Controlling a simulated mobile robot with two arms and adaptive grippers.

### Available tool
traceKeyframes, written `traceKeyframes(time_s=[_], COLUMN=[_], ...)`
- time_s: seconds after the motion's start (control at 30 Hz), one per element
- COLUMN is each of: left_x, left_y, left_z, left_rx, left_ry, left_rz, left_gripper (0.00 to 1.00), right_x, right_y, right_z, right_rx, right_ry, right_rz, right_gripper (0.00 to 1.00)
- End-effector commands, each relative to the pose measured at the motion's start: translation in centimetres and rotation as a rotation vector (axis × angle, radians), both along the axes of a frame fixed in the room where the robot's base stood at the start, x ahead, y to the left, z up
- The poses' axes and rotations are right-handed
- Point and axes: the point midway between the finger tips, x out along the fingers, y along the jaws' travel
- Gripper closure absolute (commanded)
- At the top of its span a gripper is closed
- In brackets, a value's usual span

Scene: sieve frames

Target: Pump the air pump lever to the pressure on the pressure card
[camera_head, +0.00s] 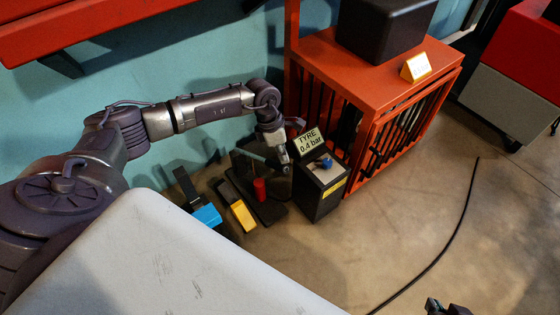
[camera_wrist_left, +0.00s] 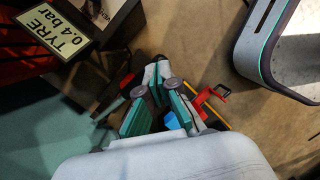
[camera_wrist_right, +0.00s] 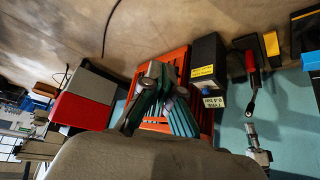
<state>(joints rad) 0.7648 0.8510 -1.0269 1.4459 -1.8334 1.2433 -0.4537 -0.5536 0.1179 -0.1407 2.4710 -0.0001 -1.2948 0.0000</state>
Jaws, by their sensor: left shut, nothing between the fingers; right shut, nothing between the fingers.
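The pressure card (camera_head: 309,142) reads "TYRE 0.4 bar" and stands at the back of a black box (camera_head: 318,197) with a blue knob on top. The card also shows in the left wrist view (camera_wrist_left: 62,38). The air pump's red part (camera_head: 260,188) stands on a dark base left of the box; a red piece shows beside the fingers in the left wrist view (camera_wrist_left: 212,98). My left gripper (camera_head: 284,160) is shut and empty, above the pump near the card. Whether it touches the lever I cannot tell. My right gripper (camera_head: 447,308) is shut and empty, away from the pump. No pressure reading is legible.
An orange cabinet (camera_head: 385,75) with a black box and a yellow sign on top stands behind right. A black cable (camera_head: 440,250) lies on the open floor at right.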

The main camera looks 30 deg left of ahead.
Motion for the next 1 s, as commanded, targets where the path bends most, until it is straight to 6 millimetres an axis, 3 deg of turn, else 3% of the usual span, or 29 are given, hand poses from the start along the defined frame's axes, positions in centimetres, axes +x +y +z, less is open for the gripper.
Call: traceKeyframes(time_s=[0.1, 0.23, 0.73, 1.0], left_x=[0.4, 0.5, 0.5, 0.5], left_y=[2.9, 4.3, 4.5, 4.4], left_z=[0.7, 1.0, 0.8, -0.2], left_rx=[0.12, 0.178, 0.186, 0.186], left_ry=[-0.015, -0.019, -0.02, -0.02], left_rz=[-0.04, -0.059, -0.06, -0.06], left_gripper=[1.0, 1.0, 1.0, 1.0], right_x=[-0.8, -1.3, -1.0, 2.2], right_y=[-0.3, -0.4, -0.4, 0.8], right_z=[-0.3, -0.5, -0.5, 0.9], right_rx=[-0.009, -0.014, -0.012, 0.028], right_ry=[0.044, 0.066, 0.052, -0.124], right_rz=[-0.003, -0.006, -0.005, 0.01], right_gripper=[1.0, 1.0, 1.0, 1.0])
